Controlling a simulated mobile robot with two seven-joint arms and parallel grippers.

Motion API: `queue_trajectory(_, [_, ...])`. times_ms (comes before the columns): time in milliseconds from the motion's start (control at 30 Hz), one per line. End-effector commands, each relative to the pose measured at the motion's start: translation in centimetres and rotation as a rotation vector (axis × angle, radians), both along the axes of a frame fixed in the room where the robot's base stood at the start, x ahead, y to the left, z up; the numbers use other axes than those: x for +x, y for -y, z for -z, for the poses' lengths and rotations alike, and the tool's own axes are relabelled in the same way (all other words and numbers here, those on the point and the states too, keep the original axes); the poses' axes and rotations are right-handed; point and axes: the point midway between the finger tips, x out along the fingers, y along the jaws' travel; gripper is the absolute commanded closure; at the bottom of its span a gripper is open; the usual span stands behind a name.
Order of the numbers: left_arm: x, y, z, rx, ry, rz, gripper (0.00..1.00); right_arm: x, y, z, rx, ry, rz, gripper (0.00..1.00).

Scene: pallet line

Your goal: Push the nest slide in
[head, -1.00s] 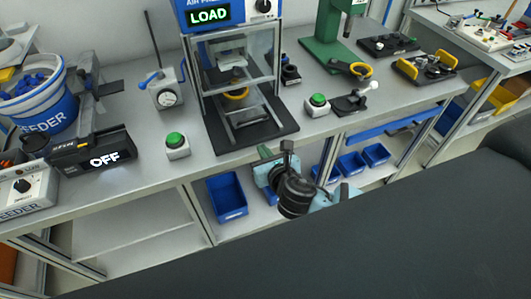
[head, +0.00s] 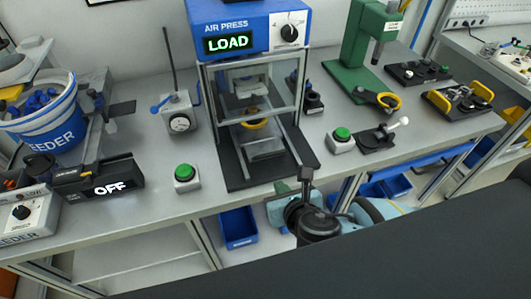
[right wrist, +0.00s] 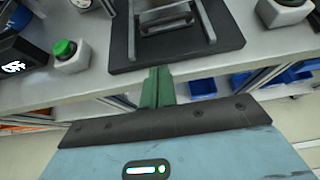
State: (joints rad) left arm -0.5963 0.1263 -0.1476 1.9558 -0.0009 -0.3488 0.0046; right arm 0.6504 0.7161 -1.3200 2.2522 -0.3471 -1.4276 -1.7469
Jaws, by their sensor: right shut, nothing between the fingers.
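The air press (head: 228,31) stands on the bench with a lit LOAD display and a clear-sided frame. Its nest slide (head: 264,150) is a metal piece low in the frame, near the front of the black base plate (head: 240,178). A yellow ring (head: 256,124) shows behind it. In the right wrist view the slide (right wrist: 168,24) has a raised bar handle and lies ahead of my fingers. My right gripper (head: 306,180) is shut and empty, in front of the bench edge by the press's right front corner. It also shows in the right wrist view (right wrist: 157,76), apart from the slide. My left gripper is out of view.
Green buttons stand left (head: 186,177) and right (head: 342,138) of the press. A toggle clamp fixture (head: 376,139) and a green press (head: 368,45) are to the right. A feeder bowl (head: 45,125) is at left. Blue bins (head: 238,228) sit below the bench.

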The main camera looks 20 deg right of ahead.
Motion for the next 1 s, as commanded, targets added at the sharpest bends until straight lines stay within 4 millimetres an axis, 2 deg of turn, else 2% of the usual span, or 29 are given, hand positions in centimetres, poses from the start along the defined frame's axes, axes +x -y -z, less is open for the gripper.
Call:
queue_trajectory(167, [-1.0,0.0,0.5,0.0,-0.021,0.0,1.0,-0.1,0.1,0.1,-0.002,-0.005,0.001,1.0])
queue_trajectory(367, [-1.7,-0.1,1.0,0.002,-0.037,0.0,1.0,1.3,0.0,0.9,-0.003,-0.004,0.002,1.0])
queue_trajectory(800, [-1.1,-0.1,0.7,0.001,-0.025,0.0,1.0,7.7,-0.2,4.5,-0.002,-0.003,0.002,1.0])
queue_trajectory(1000, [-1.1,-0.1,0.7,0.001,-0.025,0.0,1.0,10.6,-0.4,5.0,-0.001,-0.001,0.002,1.0])
